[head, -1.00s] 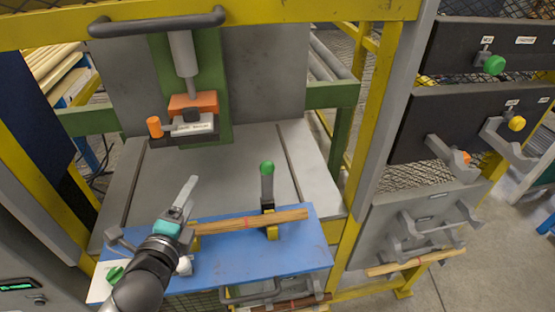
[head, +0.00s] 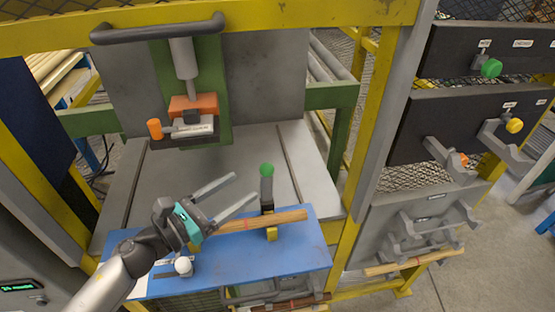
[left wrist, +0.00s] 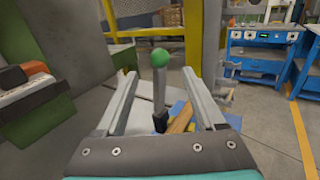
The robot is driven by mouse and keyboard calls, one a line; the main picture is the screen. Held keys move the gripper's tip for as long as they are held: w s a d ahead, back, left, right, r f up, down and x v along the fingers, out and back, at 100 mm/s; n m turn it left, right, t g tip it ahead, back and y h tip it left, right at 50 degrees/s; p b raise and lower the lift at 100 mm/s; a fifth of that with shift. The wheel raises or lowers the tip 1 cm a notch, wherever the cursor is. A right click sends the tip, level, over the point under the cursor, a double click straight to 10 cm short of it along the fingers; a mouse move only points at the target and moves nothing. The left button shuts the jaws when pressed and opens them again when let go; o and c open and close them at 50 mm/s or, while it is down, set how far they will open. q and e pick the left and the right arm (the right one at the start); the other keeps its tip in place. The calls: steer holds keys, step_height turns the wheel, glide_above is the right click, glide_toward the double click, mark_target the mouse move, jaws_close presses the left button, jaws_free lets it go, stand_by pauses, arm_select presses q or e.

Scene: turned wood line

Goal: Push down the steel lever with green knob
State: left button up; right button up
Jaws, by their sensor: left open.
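The steel lever (head: 267,188) stands upright at the back edge of the blue plate, with its green knob (head: 267,170) on top. My left gripper (head: 235,187) is open and empty, just left of the lever, its fingers pointing toward it. In the left wrist view the green knob (left wrist: 159,57) and the lever (left wrist: 159,88) show ahead between the two fingers (left wrist: 160,80), apart from them. A turned wood piece (head: 286,218) lies across the blue plate (head: 285,258) at the lever's foot; my gripper hides its left end. My right gripper is not in view.
An orange-handled clamp (head: 180,128) sits on the machine at the back. A white knob (head: 183,265) is on the plate's left. Dark panels with a green knob (head: 491,68) and a yellow knob (head: 514,125) stand at right. The grey table (head: 225,170) behind the plate is mostly clear.

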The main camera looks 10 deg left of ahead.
mark_target(267, 184)
arm_select(q)
steer(key=p+x, duration=0.2)
steer(key=x, duration=1)
steer(key=shift+w+f, duration=0.1)
steer(key=shift+w, duration=0.05)
jaws_close()
stand_by(1.1)
